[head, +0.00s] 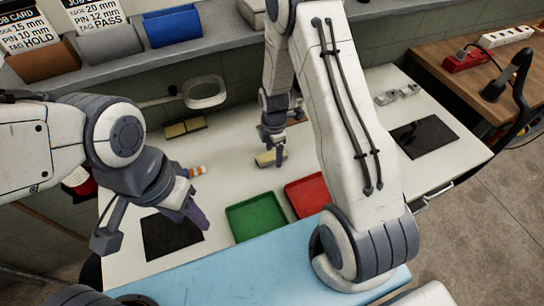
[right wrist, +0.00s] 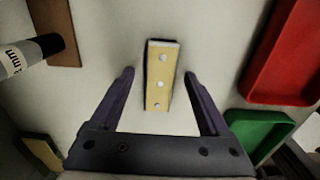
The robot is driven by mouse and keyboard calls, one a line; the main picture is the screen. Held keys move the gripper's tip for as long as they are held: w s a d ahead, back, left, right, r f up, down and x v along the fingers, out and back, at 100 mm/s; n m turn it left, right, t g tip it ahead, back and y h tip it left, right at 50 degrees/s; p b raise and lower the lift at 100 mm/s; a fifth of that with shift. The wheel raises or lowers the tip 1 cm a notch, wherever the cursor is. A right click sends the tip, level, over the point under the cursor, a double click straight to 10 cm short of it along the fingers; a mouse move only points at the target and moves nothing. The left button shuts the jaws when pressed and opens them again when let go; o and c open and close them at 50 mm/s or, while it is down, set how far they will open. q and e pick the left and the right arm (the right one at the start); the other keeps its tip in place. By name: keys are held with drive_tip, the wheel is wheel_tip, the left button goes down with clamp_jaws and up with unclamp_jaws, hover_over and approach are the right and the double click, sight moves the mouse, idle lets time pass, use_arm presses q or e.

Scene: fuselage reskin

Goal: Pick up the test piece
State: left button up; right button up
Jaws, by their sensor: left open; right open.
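My right gripper is open, with one purple finger on each side of the block in the right wrist view. A gap shows between the block and each finger; I cannot tell the height above it. My left gripper (head: 196,214) is open and empty over the front left, near a black mat (head: 165,240).
A green tray (head: 256,218) and a red tray (head: 307,195) lie in front of the block. An orange-and-white cylinder (head: 196,171) and yellow-topped blocks (head: 184,127) are to the left. A white lamp or magnifier (head: 205,92) stands behind. A black pad (head: 424,135) lies right.

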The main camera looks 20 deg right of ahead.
clamp_jaws()
drive_tip(key=shift+r, duration=0.15)
